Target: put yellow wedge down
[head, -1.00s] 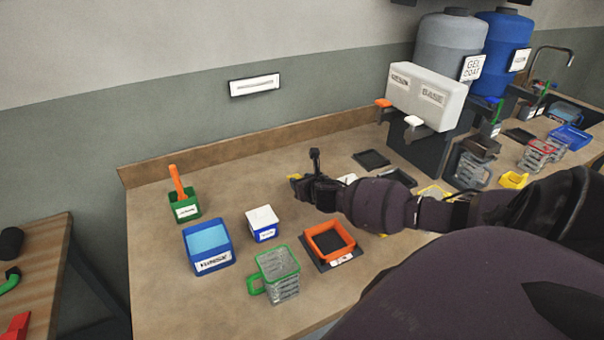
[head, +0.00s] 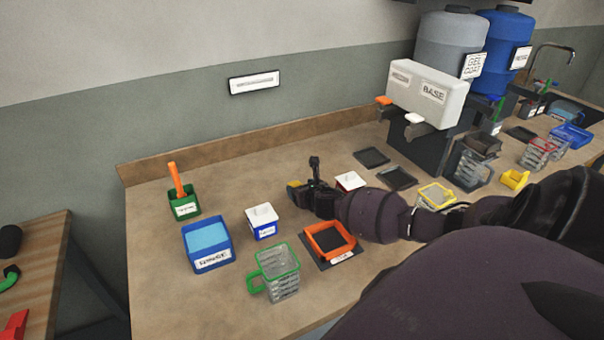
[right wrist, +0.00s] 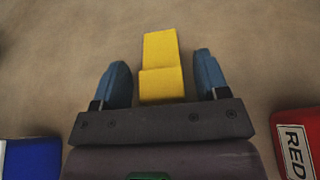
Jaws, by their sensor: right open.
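The yellow wedge (right wrist: 162,68) lies on the bench top between the two blue fingertips of my right gripper (right wrist: 166,82) in the right wrist view. The fingers stand apart from it on both sides, so the gripper is open around it. In the head view only a small bit of the yellow wedge (head: 294,184) shows at the tip of my right gripper (head: 298,193); the rest is hidden by the gripper. My left gripper is not in view.
A white-lidded blue box (head: 262,222) is left of the gripper and a white-lidded red box (head: 349,181) right of it. Bare bench lies behind the gripper.

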